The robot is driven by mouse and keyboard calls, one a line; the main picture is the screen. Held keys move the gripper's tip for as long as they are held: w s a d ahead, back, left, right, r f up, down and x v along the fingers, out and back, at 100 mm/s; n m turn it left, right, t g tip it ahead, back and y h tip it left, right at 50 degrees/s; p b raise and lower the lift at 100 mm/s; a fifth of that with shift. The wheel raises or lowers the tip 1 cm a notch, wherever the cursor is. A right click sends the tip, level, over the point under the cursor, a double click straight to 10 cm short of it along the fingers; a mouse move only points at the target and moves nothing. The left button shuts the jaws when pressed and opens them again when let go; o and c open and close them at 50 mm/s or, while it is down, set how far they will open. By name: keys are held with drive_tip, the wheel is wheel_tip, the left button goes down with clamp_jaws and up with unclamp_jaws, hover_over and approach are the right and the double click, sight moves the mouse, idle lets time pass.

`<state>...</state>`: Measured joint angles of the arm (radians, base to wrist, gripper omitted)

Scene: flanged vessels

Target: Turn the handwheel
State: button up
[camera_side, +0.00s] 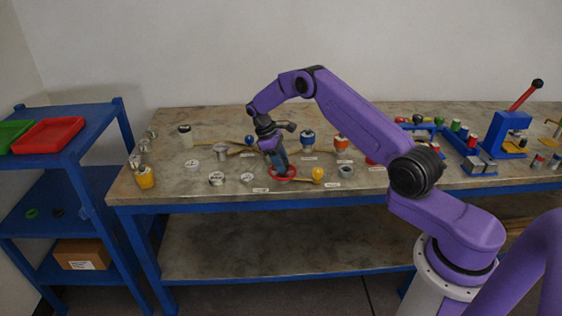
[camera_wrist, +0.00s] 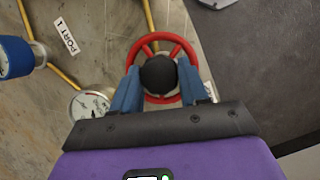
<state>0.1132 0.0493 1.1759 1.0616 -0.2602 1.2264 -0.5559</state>
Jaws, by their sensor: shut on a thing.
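The red handwheel (camera_side: 284,177) stands near the front edge of the workbench, in the middle of the side view. In the wrist view the red handwheel (camera_wrist: 146,46) shows its rim and spokes, with a dark round hub at its centre. My gripper (camera_side: 280,168) is down at the wheel. In the wrist view my gripper (camera_wrist: 158,85) has its blue fingers on either side of the dark hub, inside or over the rim, and is shut on the handwheel. The fingertips and their exact contact are partly hidden.
A yellow knob (camera_side: 318,174) stands close to the right of the wheel. A round gauge (camera_wrist: 90,104) and a blue-capped part (camera_wrist: 14,57) lie near my fingers. Yellow pipes run close by. Several fittings stand around on the bench (camera_side: 210,200).

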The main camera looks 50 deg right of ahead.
drive_tip(key=shift+a, duration=0.1)
drive_tip(key=o, duration=1.1)
drive_tip(key=shift+c, duration=0.2)
drive_tip(key=v, duration=1.2)
drive_tip(key=shift+a+r, duration=0.1)
